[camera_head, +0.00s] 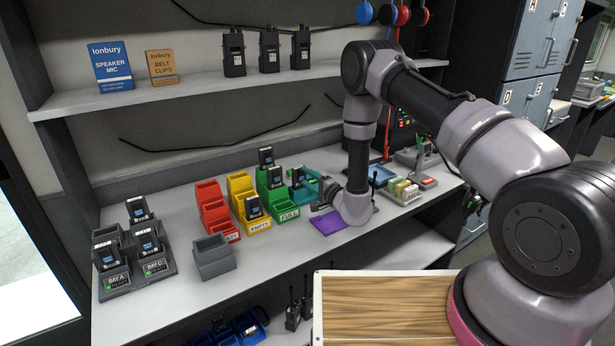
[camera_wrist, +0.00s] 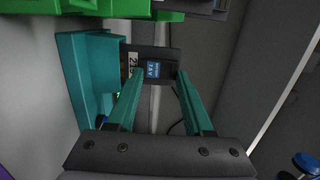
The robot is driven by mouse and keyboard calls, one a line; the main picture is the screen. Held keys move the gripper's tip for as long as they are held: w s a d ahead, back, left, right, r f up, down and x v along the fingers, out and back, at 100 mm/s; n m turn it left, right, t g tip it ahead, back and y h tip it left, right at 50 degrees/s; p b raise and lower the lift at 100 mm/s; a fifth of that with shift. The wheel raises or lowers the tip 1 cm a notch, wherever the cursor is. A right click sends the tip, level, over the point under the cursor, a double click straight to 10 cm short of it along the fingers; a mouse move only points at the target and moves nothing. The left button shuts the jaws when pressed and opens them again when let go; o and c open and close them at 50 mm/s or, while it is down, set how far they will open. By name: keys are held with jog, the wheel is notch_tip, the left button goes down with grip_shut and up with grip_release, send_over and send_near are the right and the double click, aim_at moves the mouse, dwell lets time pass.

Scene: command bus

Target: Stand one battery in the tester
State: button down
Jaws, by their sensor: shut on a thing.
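My gripper (camera_head: 306,181) has teal fingers and is shut on a dark battery with a blue label (camera_head: 296,174). In the wrist view the battery (camera_wrist: 160,68) sits between the fingertips (camera_wrist: 158,84). A teal open-topped holder (camera_wrist: 86,70) stands right beside the battery; whether it is the tester, and whether the battery touches it, I cannot tell. In the head view my fingers partly hide this holder. Other batteries stand in the green bins labelled FULL (camera_head: 285,212) and in a yellow bin labelled EMPTY (camera_head: 259,227).
Red bins (camera_head: 211,205) stand left of the yellow ones. A grey dock (camera_head: 119,277) holding several batteries and an empty grey bin (camera_head: 214,262) are further left. A purple mat (camera_head: 340,221) lies below my wrist. A tray of small coloured items (camera_head: 405,195) is on the right.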

jog(key=shift+f, duration=0.4)
dwell(0.6)
jog(key=shift+c, duration=1)
grip_release()
jog(key=v, duration=1)
jog(key=shift+s+d, duration=0.25)
jog(key=shift+s, duration=0.05)
